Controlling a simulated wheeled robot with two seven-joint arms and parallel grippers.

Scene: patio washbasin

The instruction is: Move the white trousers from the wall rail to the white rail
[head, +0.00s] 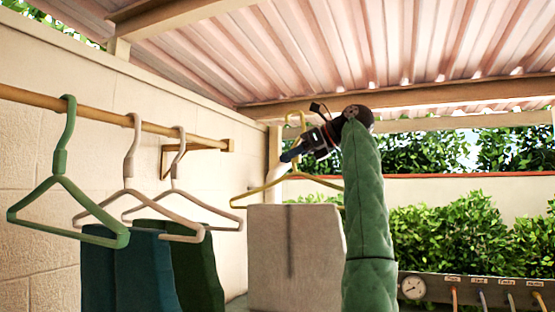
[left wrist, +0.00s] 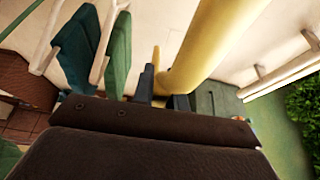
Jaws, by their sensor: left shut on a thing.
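The white trousers (head: 295,240) hang folded over a yellow hanger (head: 262,190), in the middle of the head view. My left gripper (head: 292,155) is shut on this hanger just below its hook. The hook appears free, to the right of the end of the wooden wall rail (head: 90,108). In the left wrist view the yellow hanger (left wrist: 205,45) is large, close to the fingers (left wrist: 162,92). A white rail (left wrist: 285,75) seems to show at the right of that view; the head view does not show it clearly. My right gripper is not in view.
On the wall rail hang an empty green hanger (head: 65,190) and two white hangers (head: 132,185). Blue (head: 140,270) and dark green trousers (head: 195,270) hang below them. A panel with a gauge (head: 413,287) and several hooks stands at lower right, before hedges.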

